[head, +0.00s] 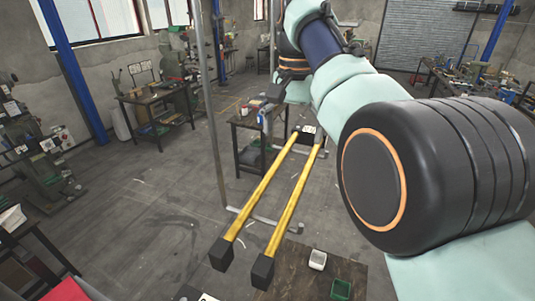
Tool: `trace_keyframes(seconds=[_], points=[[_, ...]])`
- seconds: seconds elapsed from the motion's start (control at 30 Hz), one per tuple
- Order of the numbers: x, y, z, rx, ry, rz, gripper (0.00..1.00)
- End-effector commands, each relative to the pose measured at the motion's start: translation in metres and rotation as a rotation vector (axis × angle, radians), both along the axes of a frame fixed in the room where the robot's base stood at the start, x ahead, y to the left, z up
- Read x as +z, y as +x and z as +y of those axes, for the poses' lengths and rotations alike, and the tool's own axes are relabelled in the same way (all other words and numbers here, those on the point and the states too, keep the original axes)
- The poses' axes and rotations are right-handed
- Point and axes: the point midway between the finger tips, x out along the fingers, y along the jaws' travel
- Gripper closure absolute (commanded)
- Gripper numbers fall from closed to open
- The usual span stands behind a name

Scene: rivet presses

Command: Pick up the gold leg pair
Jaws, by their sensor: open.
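The gold leg pair (290,205) shows in the head view as two long, roughly parallel gold bars. They run from the middle of the picture down toward the lower left. Each bar has a black block (262,271) at its near end. A dark piece with a white patch (307,131) is at the far end; I cannot tell whether it joins the bars. My arm fills the right and upper middle.
A thin grey post (208,110) stands left of the bars, with grey metal rails near them. A brown table (300,262) at the bottom holds a white bin (318,260) and a green bin (341,289). Workbenches line both sides; open floor (150,215) lies left.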

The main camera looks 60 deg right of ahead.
Motion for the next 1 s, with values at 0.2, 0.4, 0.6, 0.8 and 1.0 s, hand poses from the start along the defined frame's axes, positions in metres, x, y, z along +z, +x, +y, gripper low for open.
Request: trace_keyframes(seconds=[0.2,0.4,0.6,0.8,1.0], points=[[-0.026,0.001,0.000,0.001,-0.001,0.000,0.00],[-0.030,0.001,0.000,0.002,-0.001,-0.001,0.00],[-0.066,0.003,-0.002,0.002,-0.001,0.000,0.00],[-0.082,0.003,-0.002,0.002,-0.002,-0.001,0.00],[-0.079,0.003,-0.002,0.002,-0.002,-0.001,0.05]])
